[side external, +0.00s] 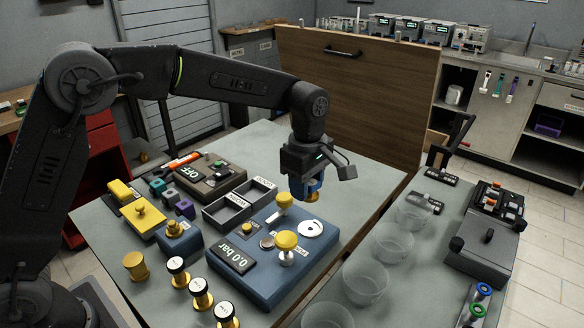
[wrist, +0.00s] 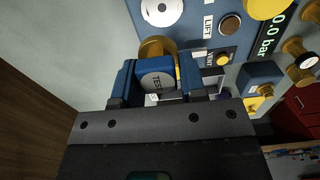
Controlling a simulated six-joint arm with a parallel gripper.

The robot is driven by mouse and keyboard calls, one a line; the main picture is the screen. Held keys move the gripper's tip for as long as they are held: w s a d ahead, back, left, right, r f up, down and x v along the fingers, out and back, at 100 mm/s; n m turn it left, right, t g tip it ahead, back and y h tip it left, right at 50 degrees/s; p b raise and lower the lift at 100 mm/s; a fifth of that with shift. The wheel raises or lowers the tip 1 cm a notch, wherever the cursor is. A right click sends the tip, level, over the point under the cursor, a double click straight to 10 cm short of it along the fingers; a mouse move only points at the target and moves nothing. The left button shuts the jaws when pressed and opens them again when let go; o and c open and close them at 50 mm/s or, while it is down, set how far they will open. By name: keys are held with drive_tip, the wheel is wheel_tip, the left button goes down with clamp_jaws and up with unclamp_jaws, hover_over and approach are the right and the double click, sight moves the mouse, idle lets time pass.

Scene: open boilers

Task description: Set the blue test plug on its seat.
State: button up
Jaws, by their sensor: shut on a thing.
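My gripper (side external: 306,190) is shut on the blue test plug, whose TEST-marked face (wrist: 157,83) sits between the fingers in the wrist view. A brass-coloured part (wrist: 155,47) shows just past the fingers, below the gripper in the side view. The plug is held in the air, above the far right end of the blue bench unit (side external: 262,274). On that unit is a white round disc (side external: 310,229) with a small dark centre, which looks like a seat; it also shows in the wrist view (wrist: 161,10). The plug is apart from it. The plug's underside is hidden.
The unit also carries a yellow knob on a post (side external: 286,240), a second yellow knob (side external: 284,200) and a 0.0 bar display (side external: 232,254). Dark trays (side external: 226,213) lie to its left. Clear cups (side external: 366,277) stand to the right, and brass plugs (side external: 200,292) at the front.

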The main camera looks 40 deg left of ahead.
drive_tip(key=shift+s+d, duration=0.4)
drive_tip(key=shift+d, duration=0.15)
hover_over(307, 227)
drive_tip(key=shift+f, duration=2.4)
drive_tip(key=shift+f, duration=1.5)
idle(1.2)
drive_tip(key=o, duration=1)
drive_tip(key=shift+o, duration=0.2)
drive_tip(key=shift+r, duration=0.1)
drive_tip(key=shift+r, duration=2.45)
